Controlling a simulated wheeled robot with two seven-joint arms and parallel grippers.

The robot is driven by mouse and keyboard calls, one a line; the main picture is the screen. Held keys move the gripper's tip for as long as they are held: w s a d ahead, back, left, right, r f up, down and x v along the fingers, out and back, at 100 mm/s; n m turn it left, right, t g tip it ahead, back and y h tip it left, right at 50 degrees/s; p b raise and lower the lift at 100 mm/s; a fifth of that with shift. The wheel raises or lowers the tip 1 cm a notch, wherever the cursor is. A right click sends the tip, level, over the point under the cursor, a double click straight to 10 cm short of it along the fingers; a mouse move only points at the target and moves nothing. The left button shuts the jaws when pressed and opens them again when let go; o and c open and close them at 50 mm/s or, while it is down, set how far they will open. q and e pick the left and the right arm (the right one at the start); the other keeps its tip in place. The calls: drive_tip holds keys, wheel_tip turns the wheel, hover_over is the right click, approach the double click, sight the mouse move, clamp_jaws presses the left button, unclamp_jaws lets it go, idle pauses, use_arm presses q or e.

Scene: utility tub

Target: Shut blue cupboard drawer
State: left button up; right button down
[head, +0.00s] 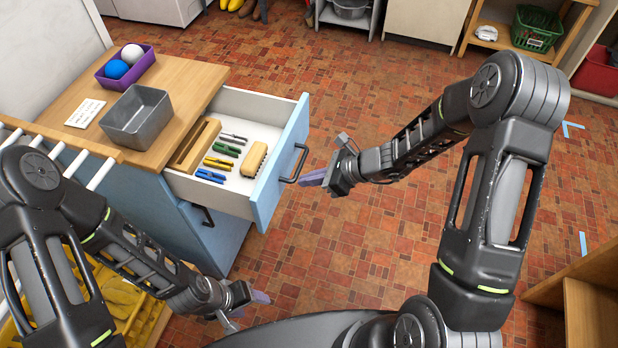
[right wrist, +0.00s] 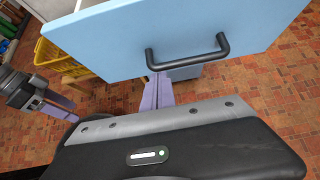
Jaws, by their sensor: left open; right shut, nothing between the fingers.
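The blue cupboard (head: 213,238) stands at the left with a wooden top. Its upper drawer (head: 268,196) is pulled out, showing a white inside and a blue front with a dark bar handle (head: 295,164). The drawer front also fills the top of the right wrist view (right wrist: 170,35), with its handle (right wrist: 188,52). My right gripper (head: 314,178) is shut and empty, just to the right of the handle; its closed fingers (right wrist: 158,93) point toward the drawer front. Whether they touch it I cannot tell. My left gripper (head: 250,304) is open, low in front of the cupboard.
A grey bin (head: 137,117) and a purple box (head: 104,78) with two balls sit on the top. A yellow basket (head: 125,300) is at lower left. Tiled floor right of the drawer is clear.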

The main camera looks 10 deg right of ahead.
drive_tip(key=w+a+b, duration=0.1)
drive_tip(key=w+a, duration=0.1)
drive_tip(key=a, duration=0.1)
drive_tip(key=w+a+b, duration=0.1)
drive_tip(key=w+a, duration=0.1)
drive_tip(key=a, duration=0.1)
drive_tip(key=w+a+b, duration=0.1)
drive_tip(key=w+a, duration=0.1)
drive_tip(key=a, duration=0.1)
drive_tip(key=shift+a+f, duration=0.1)
drive_tip(key=shift+a, duration=0.3)
drive_tip(key=p, duration=0.2)
hover_over(227, 172)
drive_tip(key=shift+w+a, duration=0.15)
drive_tip(key=shift+a, duration=0.1)
use_arm(q)
drive_tip(key=shift+w+a+f, duration=0.5)
drive_tip(key=shift+a+f, duration=0.15)
drive_tip(key=shift+a, duration=0.2)
use_arm(e)
drive_tip(key=shift+w+a+r, duration=0.1)
drive_tip(key=shift+a+r, duration=0.05)
drive_tip(key=shift+r, duration=0.1)
